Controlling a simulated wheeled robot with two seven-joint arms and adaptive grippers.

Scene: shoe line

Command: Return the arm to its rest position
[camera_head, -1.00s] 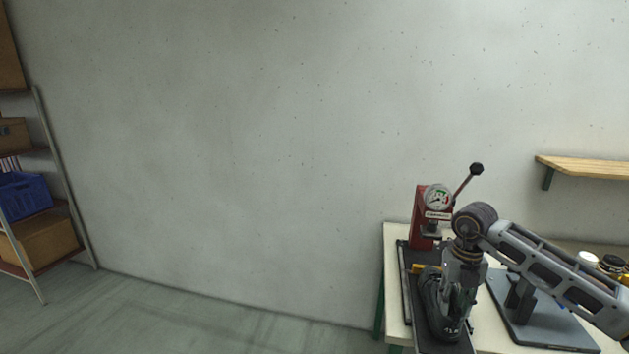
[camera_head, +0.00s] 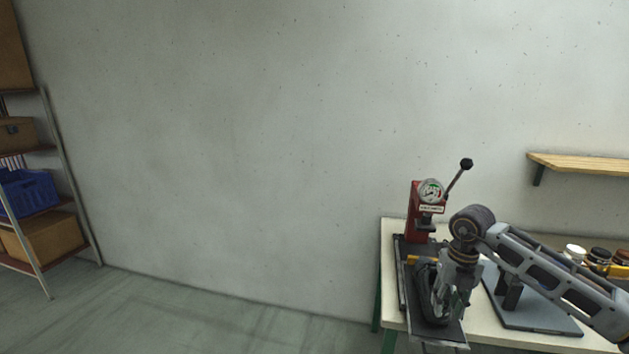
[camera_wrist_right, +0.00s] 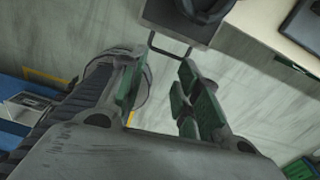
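My right arm reaches in from the right of the head view and bends down at the wrist. My right gripper (camera_head: 447,312) hangs over or in front of the dark tray (camera_head: 425,336), close to a dark shoe-like object (camera_head: 427,285); the overlap hides whether they touch. In the right wrist view the green-padded fingers (camera_wrist_right: 160,92) are apart, with nothing visible held between them. My left gripper is not in view.
A red press (camera_head: 417,222) with a gauge and lever stands on the white table (camera_head: 388,245). A grey plate (camera_head: 530,318) and several jars (camera_head: 598,255) lie to the right. A rack (camera_head: 68,180) stands far left. Open floor (camera_head: 200,315) lies between.

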